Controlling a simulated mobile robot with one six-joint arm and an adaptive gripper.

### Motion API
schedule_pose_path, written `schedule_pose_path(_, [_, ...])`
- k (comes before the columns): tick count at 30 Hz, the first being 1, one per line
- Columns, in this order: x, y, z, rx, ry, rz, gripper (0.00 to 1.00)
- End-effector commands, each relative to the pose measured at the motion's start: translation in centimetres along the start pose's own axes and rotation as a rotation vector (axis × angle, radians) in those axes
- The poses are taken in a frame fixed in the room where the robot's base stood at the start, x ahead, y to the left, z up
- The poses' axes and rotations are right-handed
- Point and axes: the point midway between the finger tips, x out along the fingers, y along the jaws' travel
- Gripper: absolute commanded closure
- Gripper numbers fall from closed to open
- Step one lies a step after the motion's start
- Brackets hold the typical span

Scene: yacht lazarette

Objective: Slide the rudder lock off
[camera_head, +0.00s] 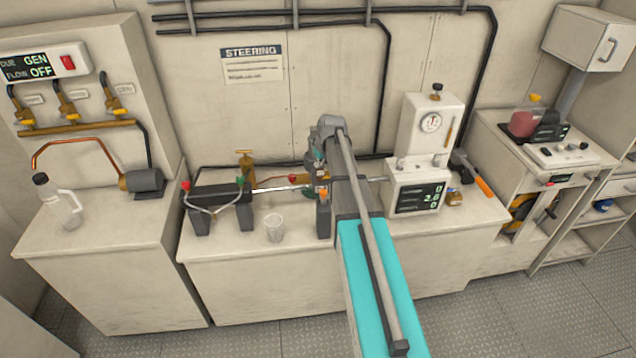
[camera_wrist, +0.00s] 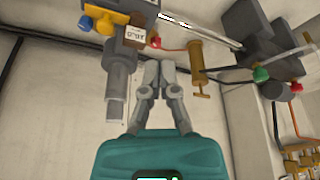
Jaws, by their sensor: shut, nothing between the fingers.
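I cannot pick out the rudder lock for certain. In the wrist view, a small white tag with unclear lettering (camera_wrist: 135,35) sits beside a yellow-and-blue fitting (camera_wrist: 105,22); a grey cylindrical part (camera_wrist: 119,80) hangs near them. My gripper (camera_wrist: 160,66) is shut and empty, beside that grey part and apart from it in the picture. In the head view, my arm covers the middle of the steering gear. The dark steering cylinder (camera_head: 222,193) lies left of my arm, its bright rod (camera_head: 270,189) running toward the gripper area.
A brass pump-like fitting (camera_head: 245,163) stands behind the rod. A clear cup (camera_head: 274,228) stands in front of it on the bench. Right of my arm are a display box (camera_head: 416,187) and an orange-handled tool (camera_head: 478,180).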

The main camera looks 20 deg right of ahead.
Motion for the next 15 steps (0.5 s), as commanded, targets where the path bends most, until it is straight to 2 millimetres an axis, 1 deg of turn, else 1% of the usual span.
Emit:
schedule_pose_path(8, [0.8,-0.1,0.0,0.000,-0.001,0.000,1.00])
schedule_pose_path(15, [2.5,-0.1,0.1,0.000,-0.001,0.000,1.00])
